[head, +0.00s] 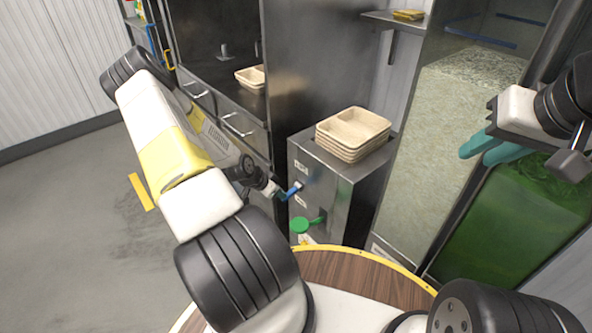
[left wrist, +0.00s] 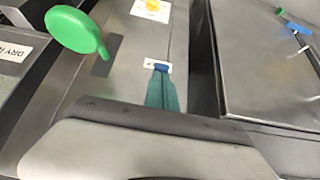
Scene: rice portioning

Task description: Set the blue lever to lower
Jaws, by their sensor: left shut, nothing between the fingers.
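The blue lever (head: 296,188) sticks out of the front of the metal dispenser (head: 346,200), above a green lever (head: 302,225). My left gripper (head: 281,195) is at the blue lever, its teal fingers shut with nothing between them. In the left wrist view the fingertips (left wrist: 162,88) overlap the blue lever (left wrist: 161,68) at its white-framed slot; I cannot tell whether they touch it. The fingers partly hide the lever. The green lever (left wrist: 75,30) is at the upper left there. My right gripper (head: 489,146) hangs at the right, away from the levers; its finger gap is unclear.
A stack of beige trays (head: 352,134) sits on the dispenser. Another tray (head: 251,78) is in the dark cabinet at the left, above drawers with handles (head: 238,125). A clear bin of grains (head: 462,130) stands to the right. A wooden round top (head: 345,275) is in front.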

